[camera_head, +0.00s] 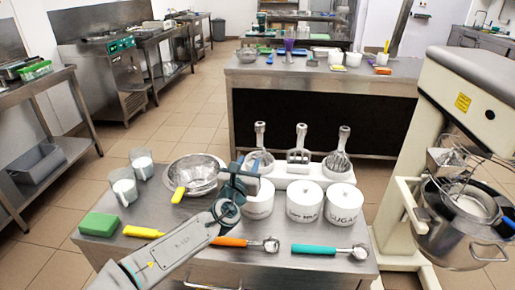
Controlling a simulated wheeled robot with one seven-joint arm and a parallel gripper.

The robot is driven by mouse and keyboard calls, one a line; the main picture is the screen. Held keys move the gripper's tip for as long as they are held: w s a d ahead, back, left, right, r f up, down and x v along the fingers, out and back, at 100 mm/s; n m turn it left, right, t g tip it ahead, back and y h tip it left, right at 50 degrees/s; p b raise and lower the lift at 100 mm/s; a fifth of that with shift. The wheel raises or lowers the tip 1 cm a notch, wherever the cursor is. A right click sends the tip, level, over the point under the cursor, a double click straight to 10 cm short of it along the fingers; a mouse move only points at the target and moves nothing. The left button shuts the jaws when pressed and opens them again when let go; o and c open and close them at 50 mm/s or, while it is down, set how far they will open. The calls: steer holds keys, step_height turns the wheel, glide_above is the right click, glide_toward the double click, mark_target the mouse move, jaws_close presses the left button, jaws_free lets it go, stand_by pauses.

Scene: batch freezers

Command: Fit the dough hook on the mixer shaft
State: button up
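Three metal mixer attachments stand upright in a white holder (279,182) at the back of the steel table. The left one (260,140) has a looped lower part, partly hidden by my gripper; I cannot tell whether it is the dough hook. The middle one (299,148) looks like a flat beater and the right one (341,150) like a wire whisk. My gripper (246,166) is over the table, just in front of the left attachment; its fingers are too small to read. The mixer (466,92) stands at the right, its shaft area (446,158) behind a wire guard above the bowl (450,240).
Three white canisters (304,205) stand before the holder. A metal bowl (194,168), two glasses of white contents (125,190), a green sponge (99,224), an orange-handled scoop (232,241) and a teal-handled scoop (315,249) are on the table. Floor separates it from the back counter (275,72).

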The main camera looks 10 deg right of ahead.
mark_target(259, 141)
steer(key=shift+b+x, duration=0.65)
steer(key=shift+x, duration=6)
jaws_close()
steer(key=c, duration=0.6)
jaws_free()
steer(key=shift+c, duration=0.2)
steer(key=shift+r, duration=0.1)
steer(key=shift+c, duration=0.3)
steer(key=shift+r+p, duration=1.7)
steer(key=shift+r, duration=0.75)
steer(key=shift+s+a+r+p, duration=0.25)
steer(key=shift+s+r+p, duration=0.2)
steer(key=shift+s+r, duration=0.3)
steer(key=shift+s+a+r+p, duration=0.25)
steer(key=shift+s+r+p, duration=0.3)
steer(key=shift+s, duration=0.35)
steer(key=shift+s+a+r+p, duration=0.25)
steer(key=shift+s+r+p, duration=0.15)
steer(key=shift+s+r, duration=0.35)
